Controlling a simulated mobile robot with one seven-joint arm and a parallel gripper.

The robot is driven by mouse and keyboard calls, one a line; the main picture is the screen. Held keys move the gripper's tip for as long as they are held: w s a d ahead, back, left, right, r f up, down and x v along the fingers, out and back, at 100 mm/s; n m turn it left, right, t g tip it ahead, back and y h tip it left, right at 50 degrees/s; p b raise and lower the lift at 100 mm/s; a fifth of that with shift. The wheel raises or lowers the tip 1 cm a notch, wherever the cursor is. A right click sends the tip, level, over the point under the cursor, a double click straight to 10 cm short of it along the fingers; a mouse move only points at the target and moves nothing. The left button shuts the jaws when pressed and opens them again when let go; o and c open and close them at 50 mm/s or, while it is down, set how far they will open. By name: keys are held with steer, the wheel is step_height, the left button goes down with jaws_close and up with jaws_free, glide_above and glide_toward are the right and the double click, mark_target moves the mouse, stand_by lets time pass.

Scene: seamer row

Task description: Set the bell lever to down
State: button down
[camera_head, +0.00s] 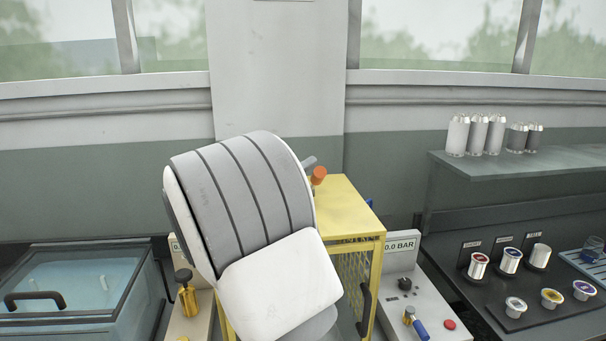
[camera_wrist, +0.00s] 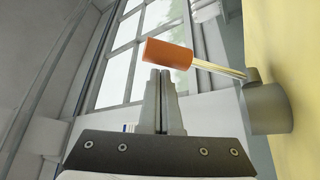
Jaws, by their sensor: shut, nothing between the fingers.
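The bell lever appears to be the rod with an orange knob (camera_wrist: 168,53). Its thin rod (camera_wrist: 218,70) runs to a grey round base (camera_wrist: 266,107) by the yellow surface (camera_wrist: 306,50). In the head view the orange knob (camera_head: 319,175) shows above the yellow cabinet's top (camera_head: 345,212), just right of my large arm link. My gripper (camera_wrist: 165,70) is shut and empty. In the wrist view its fingertips lie close to the knob's lower edge; I cannot tell whether they touch.
A glass-lidded tank (camera_head: 80,280) is at left. Cans (camera_head: 478,265) and a shelf (camera_head: 520,168) are at right.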

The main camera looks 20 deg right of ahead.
steer(key=shift+s+a+f+b, duration=0.1)
steer(key=shift+s+f+b, duration=0.15)
steer(key=shift+f+b, duration=0.1)
steer(key=shift+r, duration=0.1)
stand_by(0.4)
